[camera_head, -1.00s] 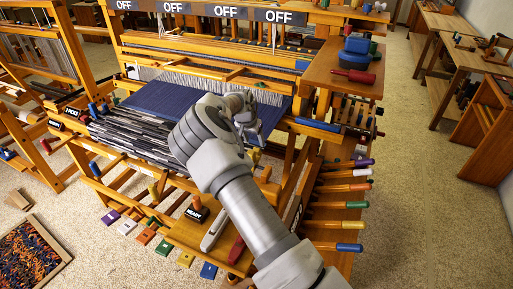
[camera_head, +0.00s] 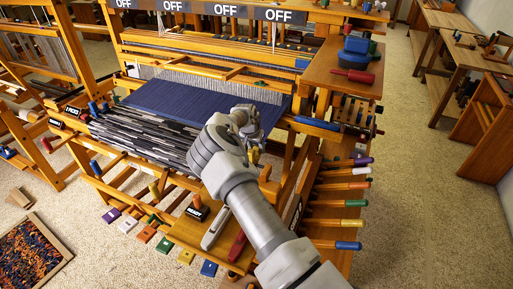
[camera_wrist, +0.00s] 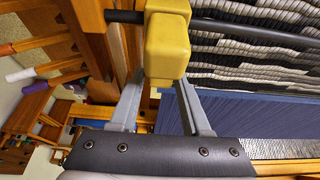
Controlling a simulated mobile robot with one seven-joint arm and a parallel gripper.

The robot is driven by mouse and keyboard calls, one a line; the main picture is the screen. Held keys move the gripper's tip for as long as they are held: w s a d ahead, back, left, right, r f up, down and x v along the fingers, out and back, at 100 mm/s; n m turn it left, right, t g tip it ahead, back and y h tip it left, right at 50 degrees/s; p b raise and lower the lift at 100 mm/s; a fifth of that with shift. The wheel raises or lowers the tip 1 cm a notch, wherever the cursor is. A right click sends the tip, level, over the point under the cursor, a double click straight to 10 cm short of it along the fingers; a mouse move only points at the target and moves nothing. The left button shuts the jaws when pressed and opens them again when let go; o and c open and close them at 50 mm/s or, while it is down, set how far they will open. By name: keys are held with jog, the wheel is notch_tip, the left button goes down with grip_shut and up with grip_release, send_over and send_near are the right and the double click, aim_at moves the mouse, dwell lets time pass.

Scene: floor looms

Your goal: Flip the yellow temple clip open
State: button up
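The yellow temple clip (camera_wrist: 166,48) is a blocky yellow piece on a dark rod (camera_wrist: 262,33) in the wrist view. In the head view a small patch of yellow (camera_head: 255,157) shows beside my gripper (camera_head: 250,143), mostly hidden by my wrist. In the wrist view my gripper (camera_wrist: 161,84) has its two fingers apart, one on each side of the clip's lower end. I cannot tell whether the fingers touch it. The striped grey and black cloth lies to the right of the clip.
The loom's blue cloth (camera_head: 190,103) lies left of my arm. Several colored-handled pegs (camera_head: 338,204) stick out of the right side. A wooden ledge with a red-handled tool (camera_head: 353,76) stands at the back right.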

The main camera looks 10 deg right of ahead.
grip_shut()
jog(key=shift+s+a+t+b, duration=0.1)
jog(key=shift+t+b, duration=0.2)
jog(key=shift+b, duration=0.15)
jog(key=shift+s+a+t+h+b, duration=0.2)
jog(key=shift+s+t+h+b, duration=0.3)
jog(key=shift+b, duration=0.6)
jog(key=shift+a+r+t+h+b, duration=0.1)
jog(key=shift+r+t+h+b, duration=0.3)
jog(key=shift+t+b, duration=0.15)
jog(key=shift+o, duration=1.8)
grip_release()
jog(key=v, duration=1.7)
jog(key=shift+s+b, duration=0.15)
jog(key=shift+b, duration=0.15)
